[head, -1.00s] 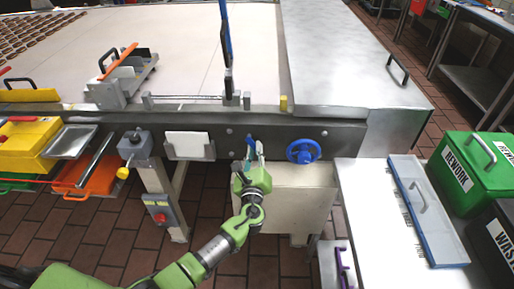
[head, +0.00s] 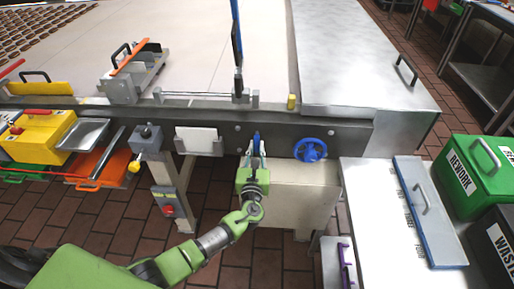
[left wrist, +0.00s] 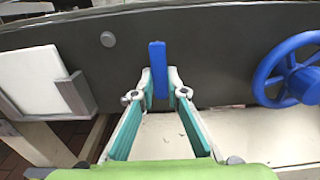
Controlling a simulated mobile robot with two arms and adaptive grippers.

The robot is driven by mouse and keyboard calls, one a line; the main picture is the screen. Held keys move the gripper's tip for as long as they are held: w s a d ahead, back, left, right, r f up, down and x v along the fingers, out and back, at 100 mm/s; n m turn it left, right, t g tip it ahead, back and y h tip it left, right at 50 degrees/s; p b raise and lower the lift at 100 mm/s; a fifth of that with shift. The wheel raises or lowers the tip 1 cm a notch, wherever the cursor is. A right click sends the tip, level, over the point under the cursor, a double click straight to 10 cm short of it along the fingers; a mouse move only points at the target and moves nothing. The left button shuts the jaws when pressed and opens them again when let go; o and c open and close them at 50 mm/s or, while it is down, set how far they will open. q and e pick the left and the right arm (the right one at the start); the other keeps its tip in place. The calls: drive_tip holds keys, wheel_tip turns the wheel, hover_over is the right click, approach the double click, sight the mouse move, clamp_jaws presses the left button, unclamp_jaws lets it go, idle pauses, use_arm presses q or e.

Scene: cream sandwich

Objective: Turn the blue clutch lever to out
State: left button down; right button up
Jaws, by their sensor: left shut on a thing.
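The blue clutch lever (left wrist: 158,65) stands upright against the dark side rail in the left wrist view. It also shows in the head view (head: 256,142) just above my left gripper. My left gripper (left wrist: 159,88) has its fingertips closed on both sides of the lever's lower part. In the head view my left gripper (head: 254,158) reaches up to the rail from the front. The lever's base and any out marking are hidden or too small to read. My right gripper is not in view.
A blue handwheel (head: 310,149) is on the rail right of the lever. A white card in a grey holder (head: 197,140) is to the left. A beige box (head: 290,194) stands below. A steel table with a blue-edged lid (head: 430,210) is at right.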

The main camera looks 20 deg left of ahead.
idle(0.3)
use_arm(q)
drive_tip(key=c, duration=2)
unclamp_jaws()
drive_tip(key=v, duration=1.2)
drive_tip(key=s+a+f+n+g+h, duration=0.1)
drive_tip(key=s+a+f+n+g, duration=0.25)
drive_tip(key=f, duration=0.75)
drive_tip(key=s+f+n+g, duration=0.35)
drive_tip(key=s+f, duration=0.35)
drive_tip(key=f, duration=0.3)
drive_tip(key=s+a+f+n+g+h, duration=0.1)
drive_tip(key=s+a+f+n+g, duration=0.15)
drive_tip(key=s+f+n, duration=0.6)
drive_tip(key=s+d+f+n+g+h, duration=0.1)
drive_tip(key=s+f+n+g, duration=0.1)
drive_tip(key=s+f+n, duration=0.3)
drive_tip(key=s+f+n+g+h, duration=0.1)
drive_tip(key=s+f+n, duration=0.3)
drive_tip(key=s, duration=1)
drive_tip(key=s+d+f+n+g+h, duration=0.1)
drive_tip(key=s+f+n+g, duration=0.3)
drive_tip(key=s+f, duration=0.4)
drive_tip(key=shift+s+d+f+n, duration=0.1)
drive_tip(key=shift+s+d+n, duration=0.05)
drive_tip(key=shift+s+n, duration=0.3)
drive_tip(key=shift+s+d+f+n, duration=0.15)
drive_tip(key=shift+s+n, duration=0.2)
drive_tip(key=shift+n, duration=0.05)
